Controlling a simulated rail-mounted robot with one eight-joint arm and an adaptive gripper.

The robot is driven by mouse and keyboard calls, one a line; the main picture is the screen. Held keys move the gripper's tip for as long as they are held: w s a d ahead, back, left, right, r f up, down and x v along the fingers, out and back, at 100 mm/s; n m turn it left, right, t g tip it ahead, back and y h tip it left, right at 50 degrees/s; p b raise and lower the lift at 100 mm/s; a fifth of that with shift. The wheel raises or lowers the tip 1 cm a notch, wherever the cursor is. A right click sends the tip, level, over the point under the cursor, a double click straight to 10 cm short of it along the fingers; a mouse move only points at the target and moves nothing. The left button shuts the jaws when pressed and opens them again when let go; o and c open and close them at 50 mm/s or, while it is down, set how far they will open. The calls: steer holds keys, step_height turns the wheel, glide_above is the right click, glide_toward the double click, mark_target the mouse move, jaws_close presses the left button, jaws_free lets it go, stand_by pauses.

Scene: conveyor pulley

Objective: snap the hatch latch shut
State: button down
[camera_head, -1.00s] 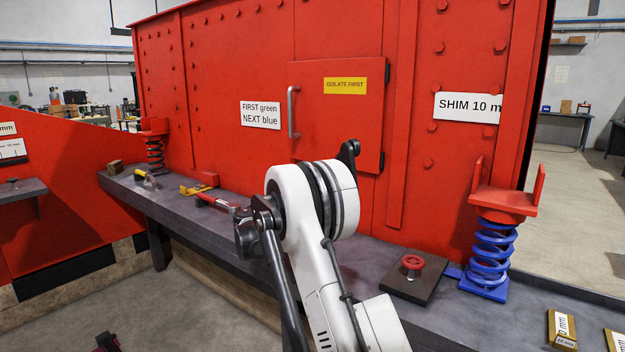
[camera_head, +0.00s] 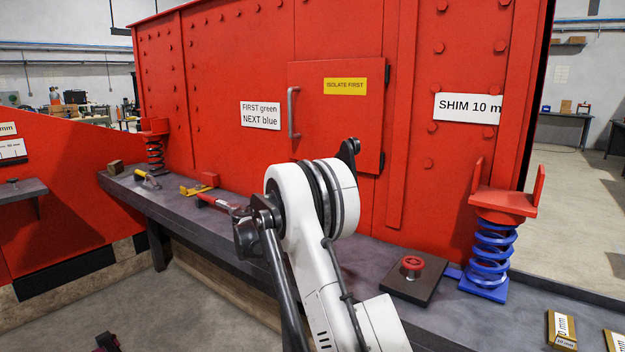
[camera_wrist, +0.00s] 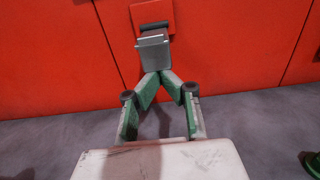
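The hatch door (camera_head: 345,115) is a red panel flush in the red wall in the head view, with a grey bar handle (camera_head: 292,112) on its left edge and dark hinges on its right. In the wrist view my gripper (camera_wrist: 153,52) has its fingers drawn together, pointing at the red wall. Just beyond the fingertips is a small red plate (camera_wrist: 168,14) with a dark bar (camera_wrist: 153,26), perhaps the latch. I cannot tell whether the fingertips touch it or whether anything is between them. In the head view my arm hides the gripper and this plate.
A grey bench (camera_head: 365,258) runs along the wall. It bears a red knob on a dark plate (camera_head: 412,268), a blue spring (camera_head: 488,255), a yellow-and-red tool (camera_head: 198,186) and small blocks. A green object (camera_wrist: 314,162) sits at lower right in the wrist view.

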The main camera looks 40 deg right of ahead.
steer(key=shift+s+a+r, duration=0.1)
steer(key=shift+a+r, duration=0.15)
steer(key=shift+r, duration=0.25)
steer(key=shift+a+r+p, duration=0.3)
steer(key=shift+r+p, duration=0.15)
steer(key=shift+r, duration=0.1)
steer(key=shift+s, duration=0.1)
steer(key=shift+r, duration=0.2)
stand_by(0.3)
steer(key=shift+a+r+p, duration=0.2)
steer(key=shift+r+p, duration=0.15)
steer(key=shift+r, duration=0.3)
